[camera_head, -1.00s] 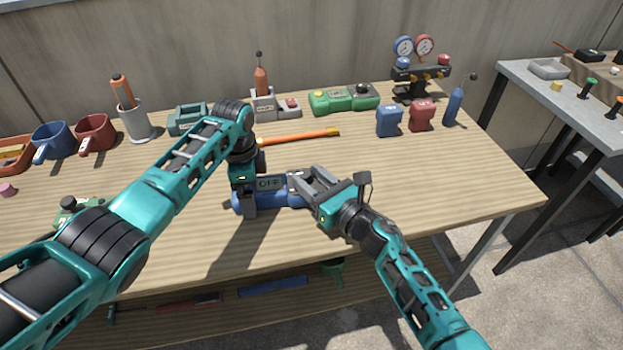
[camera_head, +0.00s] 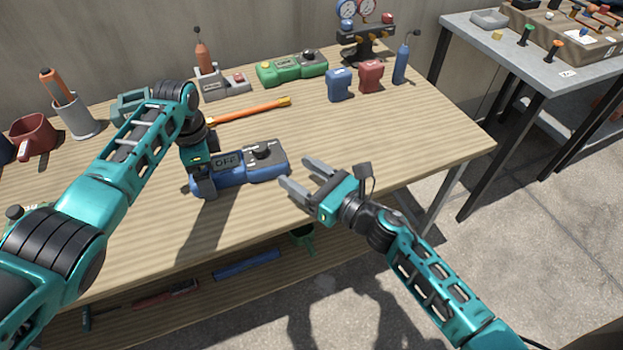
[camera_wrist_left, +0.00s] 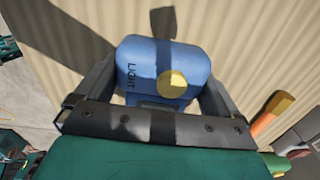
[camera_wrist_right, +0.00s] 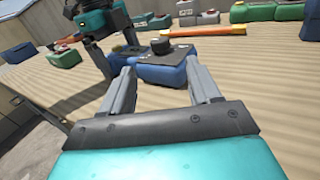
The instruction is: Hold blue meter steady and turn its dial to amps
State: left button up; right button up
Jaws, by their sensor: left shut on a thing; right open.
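The blue meter (camera_head: 236,178) lies on the wooden bench, its display reading OFF. Its black round dial (camera_head: 262,153) sits on a dark panel at the right end. My left gripper (camera_head: 204,182) is shut across the meter's left end. In the left wrist view the meter's end (camera_wrist_left: 145,65) is between the fingers, with a yellow button (camera_wrist_left: 172,83) and the word LIGHT. My right gripper (camera_head: 298,174) is open and empty, just right of the meter and apart from it. In the right wrist view the dial (camera_wrist_right: 160,45) shows beyond the open fingers (camera_wrist_right: 160,68).
An orange-handled tool (camera_head: 248,110) lies behind the meter. A green meter (camera_head: 292,68), blue pouch (camera_head: 339,85), red pouch (camera_head: 371,76) and gauge set (camera_head: 366,35) stand at the back. A red mug (camera_head: 33,134) is at left. The bench's right part is clear.

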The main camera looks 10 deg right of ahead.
jog(key=shift+v, duration=1.3)
jog(key=w+a+r+n+g+y, duration=0.2)
jog(key=w+a+r+n, duration=0.1)
jog(key=a+r, duration=0.7)
jog(key=m+g+h, duration=0.1)
jog(key=m+h, duration=0.1)
jog(key=h, duration=0.3)
send_near(261, 149)
jog(key=x, duration=0.8)
jog(key=shift+w+f, duration=0.1)
jog(key=shift+w, duration=0.3)
jog(key=shift+a+g, duration=0.1)
jog(key=shift+g, duration=0.2)
jog(key=c, duration=1.1)
